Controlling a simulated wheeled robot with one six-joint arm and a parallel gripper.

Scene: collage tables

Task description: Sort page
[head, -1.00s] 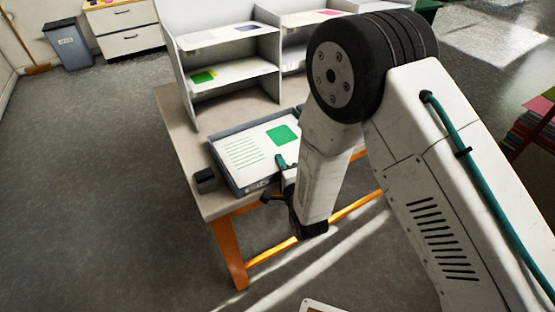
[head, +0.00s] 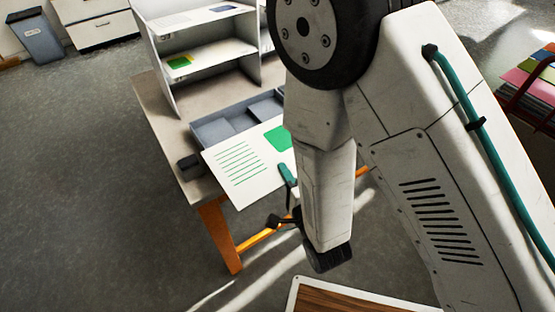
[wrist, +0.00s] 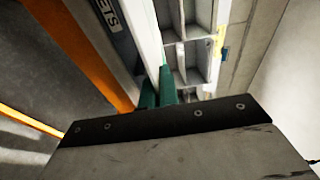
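The white page (head: 236,165), with green lines and a green square, is in the head view, raised in front of the grey tray (head: 212,133) on the table. My gripper (head: 287,175) is shut on the page's near right edge with its green fingers; the fingers also show in the wrist view (wrist: 157,92). The page appears tilted, and my arm hides its right end. The tray shows bare grey compartments behind the page. The shelf unit (head: 165,85) behind has a sheet with a green and yellow patch (head: 180,62) on its lower shelf and a blue-marked sheet (head: 222,8) above.
A wood-topped surface with a white rim (head: 360,300) is at the bottom. Coloured papers (head: 530,85) stand at right.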

